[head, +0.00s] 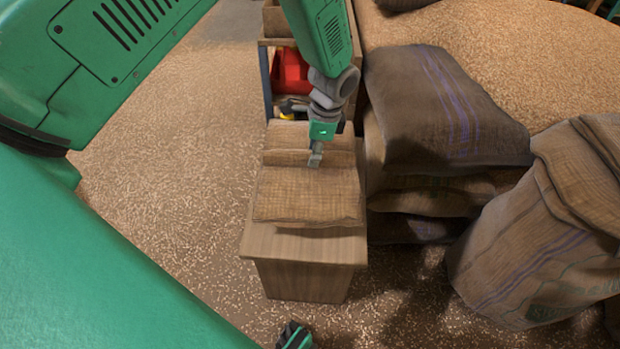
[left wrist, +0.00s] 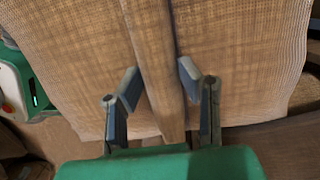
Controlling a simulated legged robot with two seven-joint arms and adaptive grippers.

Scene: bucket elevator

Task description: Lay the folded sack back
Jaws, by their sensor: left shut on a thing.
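The folded sack (head: 305,195) is tan woven cloth and lies on a wooden stand (head: 300,247). My left gripper (head: 315,160) reaches down from above to a raised fold across the cloth. In the left wrist view, my left gripper (left wrist: 157,95) has its two fingers on either side of this upright fold of the sack (left wrist: 155,55), shut on it. Flat cloth spreads to both sides of the fold. The cloth rests on the stand or just above it; I cannot tell which.
Stacked sacks (head: 440,115) stand close to the right of the stand, with a full upright sack (head: 545,225) nearer. A shelf with a red object (head: 290,72) is behind. A grain heap (head: 490,40) lies at the back right. The grain-strewn floor (head: 170,190) is open at left.

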